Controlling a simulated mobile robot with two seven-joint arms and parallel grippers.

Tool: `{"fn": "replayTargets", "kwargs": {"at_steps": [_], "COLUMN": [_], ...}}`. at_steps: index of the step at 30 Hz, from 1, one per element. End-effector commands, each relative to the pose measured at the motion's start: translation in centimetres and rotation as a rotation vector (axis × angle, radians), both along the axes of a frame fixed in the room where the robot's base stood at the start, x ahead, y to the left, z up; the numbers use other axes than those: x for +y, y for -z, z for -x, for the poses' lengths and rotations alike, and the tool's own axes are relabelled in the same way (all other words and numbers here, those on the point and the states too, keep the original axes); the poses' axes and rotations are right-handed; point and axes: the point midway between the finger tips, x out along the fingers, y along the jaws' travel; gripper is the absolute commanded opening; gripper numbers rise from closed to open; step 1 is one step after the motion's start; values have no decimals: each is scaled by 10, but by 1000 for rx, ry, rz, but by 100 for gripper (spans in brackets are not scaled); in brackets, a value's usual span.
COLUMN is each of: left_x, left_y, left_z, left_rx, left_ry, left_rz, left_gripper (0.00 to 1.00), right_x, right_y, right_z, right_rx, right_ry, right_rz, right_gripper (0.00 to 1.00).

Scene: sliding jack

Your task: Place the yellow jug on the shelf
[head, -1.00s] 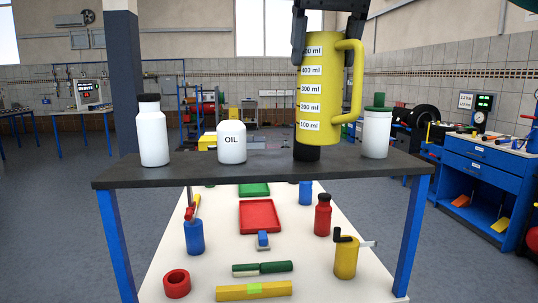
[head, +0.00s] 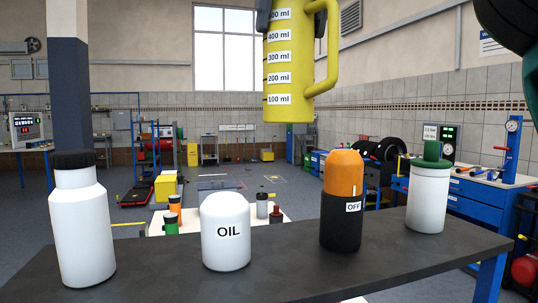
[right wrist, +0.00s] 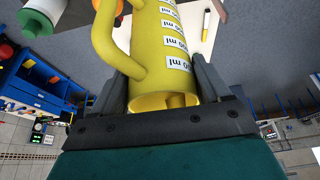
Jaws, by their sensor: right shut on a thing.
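The yellow jug (head: 290,70), marked with millilitre labels, hangs upright in the air at the top of the head view, its handle on the right. Its upper part is cut off there. My right gripper (right wrist: 163,80) is shut on the jug, one finger on each side near its open rim, in the right wrist view. The dark grey shelf (head: 290,275) runs across the lower head view. The jug's base appears above the height of the shelf items, apart from them. My left gripper is not in view.
Bare shelf shows between the OIL bottle and the orange-and-black container.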

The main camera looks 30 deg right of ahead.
Motion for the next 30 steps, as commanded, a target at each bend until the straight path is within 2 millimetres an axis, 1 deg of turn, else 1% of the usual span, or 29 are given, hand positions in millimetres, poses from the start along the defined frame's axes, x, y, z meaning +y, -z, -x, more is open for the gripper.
{"fn": "replayTargets", "kwargs": {"at_steps": [4, 11, 12, 16, 20, 27, 30], "left_x": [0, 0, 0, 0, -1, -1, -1], "left_y": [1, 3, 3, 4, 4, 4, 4], "left_z": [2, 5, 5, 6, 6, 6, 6], "left_rx": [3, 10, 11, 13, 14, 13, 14], "left_ry": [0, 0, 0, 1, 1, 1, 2], "left_rz": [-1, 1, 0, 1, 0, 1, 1], "left_gripper": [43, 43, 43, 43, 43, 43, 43], "right_x": [-1, -1, -1, -1, -1, -1, -1], "right_y": [8, 35, 42, 61, 85, 135, 151], "right_z": [-1, -1, -1, 0, -1, -1, 0], "right_rx": [9, 4, 9, 2, 6, 6, 3], "right_ry": [-2, -4, -5, -3, -4, -3, -1], "right_rz": [-2, -1, -1, 0, -1, 0, 0], "right_gripper": [26, 26, 26, 26, 26, 26, 26]}}
